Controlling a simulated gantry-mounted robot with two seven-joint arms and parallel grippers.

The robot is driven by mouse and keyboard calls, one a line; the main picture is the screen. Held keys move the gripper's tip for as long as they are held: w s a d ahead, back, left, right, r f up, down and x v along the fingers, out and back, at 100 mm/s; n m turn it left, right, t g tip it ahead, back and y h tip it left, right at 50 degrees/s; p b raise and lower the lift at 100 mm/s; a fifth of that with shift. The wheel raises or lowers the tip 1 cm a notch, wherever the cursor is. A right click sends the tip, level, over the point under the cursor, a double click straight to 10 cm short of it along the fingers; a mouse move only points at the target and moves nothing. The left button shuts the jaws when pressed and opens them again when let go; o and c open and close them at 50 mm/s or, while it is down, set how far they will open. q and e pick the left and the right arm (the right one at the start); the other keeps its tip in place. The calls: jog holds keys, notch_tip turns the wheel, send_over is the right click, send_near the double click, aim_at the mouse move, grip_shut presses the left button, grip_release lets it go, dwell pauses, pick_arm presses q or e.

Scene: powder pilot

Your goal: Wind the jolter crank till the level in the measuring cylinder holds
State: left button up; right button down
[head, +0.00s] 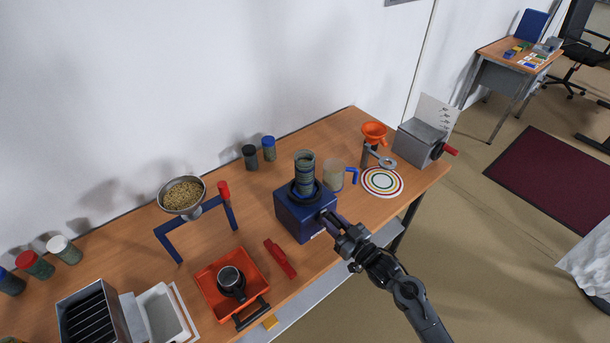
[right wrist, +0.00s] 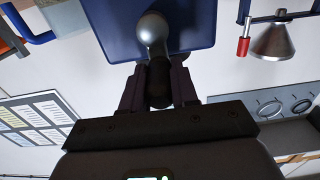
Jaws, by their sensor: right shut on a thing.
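The jolter is a dark blue box (head: 297,217) at the table's front edge, right of the middle in the head view. The measuring cylinder (head: 304,168) stands upright on its top in a dark ring, with greyish-green powder inside; its exact level is too small to read. My right gripper (head: 329,217) is at the jolter's right front side, shut on the crank. In the right wrist view the crank's black handle (right wrist: 158,84) lies between the two fingers, below a rounded silver part (right wrist: 152,32) against the blue box (right wrist: 190,25). My left gripper is not in view.
A grey box (head: 418,143) with a red-handled crank is farther right. A red object (head: 280,260) and orange tray (head: 211,287) lie left.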

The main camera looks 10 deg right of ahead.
jog(key=shift+s+a+f, duration=0.3)
jog(key=shift+s+a, duration=0.1)
jog(key=shift+a, duration=0.25)
jog(key=shift+s+a+f, duration=0.15)
jog(key=shift+s+a, duration=0.05)
jog(key=shift+a, duration=0.2)
jog(key=shift+f, duration=0.1)
jog(key=shift+a+f, duration=0.1)
jog(key=shift+f, duration=0.1)
jog(key=shift+s+a+f, duration=0.3)
jog(key=shift+a+f, duration=0.15)
jog(key=shift+f, duration=0.3)
jog(key=shift+r, duration=0.1)
jog(key=shift+b, duration=0.3)
